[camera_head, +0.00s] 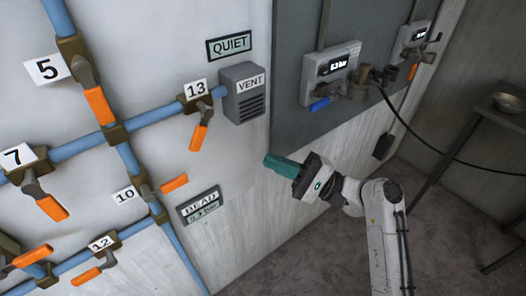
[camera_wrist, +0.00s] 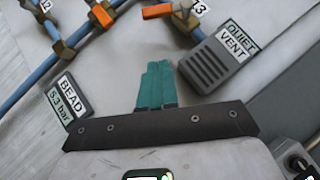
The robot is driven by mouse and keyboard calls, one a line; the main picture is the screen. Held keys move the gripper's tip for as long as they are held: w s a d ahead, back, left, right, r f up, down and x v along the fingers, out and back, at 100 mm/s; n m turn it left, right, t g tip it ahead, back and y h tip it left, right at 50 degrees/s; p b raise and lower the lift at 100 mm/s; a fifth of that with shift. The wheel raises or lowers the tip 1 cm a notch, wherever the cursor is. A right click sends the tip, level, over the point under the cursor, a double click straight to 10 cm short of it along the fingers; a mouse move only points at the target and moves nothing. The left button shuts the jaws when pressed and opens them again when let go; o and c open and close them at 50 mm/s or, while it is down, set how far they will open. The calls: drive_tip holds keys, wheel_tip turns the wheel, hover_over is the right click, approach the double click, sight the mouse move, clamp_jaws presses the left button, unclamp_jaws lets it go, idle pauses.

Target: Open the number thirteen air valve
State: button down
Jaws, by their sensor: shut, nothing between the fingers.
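The number thirteen air valve (camera_head: 194,104) sits on the blue pipe left of the grey VENT box, with its "13" label above it. Its orange handle (camera_head: 199,137) hangs down, across the run of the pipe. In the wrist view the same orange handle (camera_wrist: 157,12) shows at the top edge, beside its brass body and the partly cut-off label. My gripper (camera_head: 270,160) has teal fingers, shut together and empty. It is right of and below the valve, apart from the handle, and points left toward the wall. The fingers also show in the wrist view (camera_wrist: 157,70).
The VENT box (camera_head: 244,93) juts out between the valve and the grey panel. Valve 10's orange handle (camera_head: 174,184) sticks out below left, above the BEAD display (camera_head: 200,202). Gauges and a cable (camera_head: 405,122) are at the right. Bare wall lies between my fingers and the handle.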

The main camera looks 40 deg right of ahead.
sight(194, 147)
drive_tip(key=s+a+r+p+x, duration=0.1)
drive_tip(key=p+x, duration=0.3)
drive_tip(key=x, duration=0.7)
drive_tip(key=shift+s+a, duration=0.2)
drive_tip(key=shift+a, duration=0.45)
drive_tip(key=shift+a+m+t+b, duration=0.45)
drive_tip(key=shift+m+t+b, duration=0.25)
drive_tip(key=shift+m+b, duration=0.1)
drive_tip(key=a+m+t+h+b, duration=0.1)
drive_tip(key=m+b, duration=0.1)
drive_tip(key=shift+a+f+m+t, duration=0.15)
drive_tip(key=shift+m+t, duration=0.15)
drive_tip(key=shift+t, duration=0.1)
drive_tip(key=m+t+b, duration=0.1)
drive_tip(key=a+m+t+h+b, duration=0.1)
drive_tip(key=m, duration=0.1)
drive_tip(key=m+t+h+b, duration=0.1)
drive_tip(key=b, duration=0.1)
drive_tip(key=shift+a, duration=0.3)
drive_tip(key=shift+a+r+m+t+h+b, duration=0.4)
drive_tip(key=shift+r+m+t+h+b, duration=0.15)
drive_tip(key=shift+m+h, duration=0.5)
drive_tip(key=shift+a+r+m+t+h+b, duration=0.55)
drive_tip(key=shift+m+h, duration=0.25)
drive_tip(key=shift+m, duration=0.5)
drive_tip(key=shift+a+r+m+t+h+b, duration=0.35)
drive_tip(key=shift+r+m+h+b, duration=0.3)
drive_tip(key=shift+m+h, duration=0.4)
